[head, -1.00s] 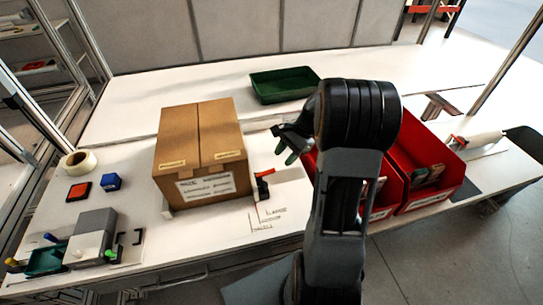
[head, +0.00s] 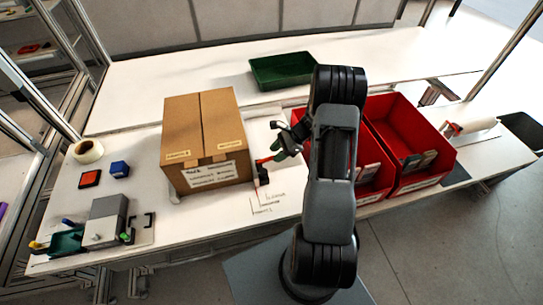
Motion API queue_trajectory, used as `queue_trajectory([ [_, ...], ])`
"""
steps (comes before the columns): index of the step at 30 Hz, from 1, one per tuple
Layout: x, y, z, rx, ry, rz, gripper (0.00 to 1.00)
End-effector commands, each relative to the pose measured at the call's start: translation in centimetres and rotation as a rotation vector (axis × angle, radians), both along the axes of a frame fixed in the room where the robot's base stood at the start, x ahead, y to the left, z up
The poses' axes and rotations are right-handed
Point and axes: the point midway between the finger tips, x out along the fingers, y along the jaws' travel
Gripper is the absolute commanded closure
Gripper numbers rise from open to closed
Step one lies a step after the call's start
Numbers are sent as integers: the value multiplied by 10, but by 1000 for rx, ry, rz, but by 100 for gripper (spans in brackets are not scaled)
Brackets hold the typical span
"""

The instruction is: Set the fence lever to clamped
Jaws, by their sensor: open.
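The fence lever (head: 265,160) is a small red-orange handle on a black clamp body (head: 263,176), just right of the cardboard box on the white table. Its handle points right, toward my gripper. My gripper (head: 279,146) is open, just above and right of the lever, with its greenish fingertips close to the handle's end. I cannot tell whether they touch it. My arm stands right of the lever and hides part of the table behind it. Small printed labels with lines (head: 268,203) lie on the table in front of the clamp body; their words are too small to read.
The cardboard box (head: 203,130) stands directly left of the lever. Red bins (head: 408,140) stand to the right, behind and beside my arm. A green tray (head: 283,70) lies at the back. A grey block fixture (head: 105,220), tape roll (head: 88,151) and blue cube (head: 119,169) are at the left.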

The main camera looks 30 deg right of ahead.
Motion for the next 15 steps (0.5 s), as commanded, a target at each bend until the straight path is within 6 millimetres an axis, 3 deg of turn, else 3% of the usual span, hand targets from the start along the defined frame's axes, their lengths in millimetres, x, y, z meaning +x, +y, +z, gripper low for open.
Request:
queue_trajectory([
  [6,4,17,-16,0,0,1,57],
  [15,5,23,-23,-1,-2,1,57],
])
